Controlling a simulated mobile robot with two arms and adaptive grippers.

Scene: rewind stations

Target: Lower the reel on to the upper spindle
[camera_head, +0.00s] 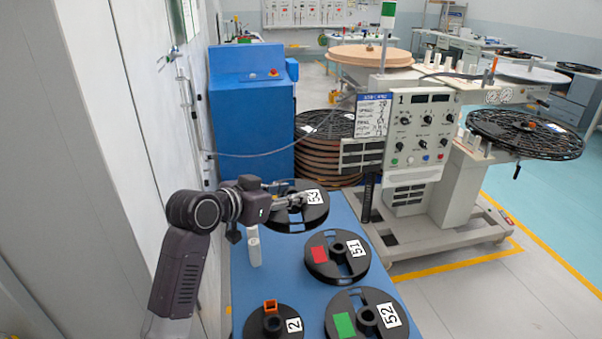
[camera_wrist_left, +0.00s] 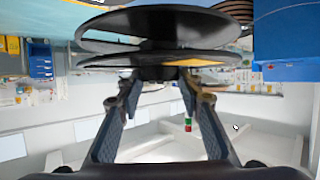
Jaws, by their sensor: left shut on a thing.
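A black reel (camera_head: 292,214) with a white label that seems to read 53 is at the far end of the blue table in the head view. My left gripper (camera_head: 300,200) reaches over it from the left. In the left wrist view the reel (camera_wrist_left: 150,25) fills the top, its two flanges seen edge-on, and my left gripper (camera_wrist_left: 160,82) is shut on its hub between the fingers. The reel looks clear of any surface in the wrist view. I cannot tell which part is the upper spindle. My right gripper is not in view.
The blue table (camera_head: 243,285) bears reels labelled 51 (camera_head: 318,268), 52 (camera_head: 372,300) and 2 (camera_head: 258,318), and a white post (camera_head: 254,247). A grey control machine (camera_head: 418,130) stands right of it, with a wooden disc (camera_head: 370,56) and a large black reel (camera_head: 500,128). A wall (camera_head: 80,150) runs close at left.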

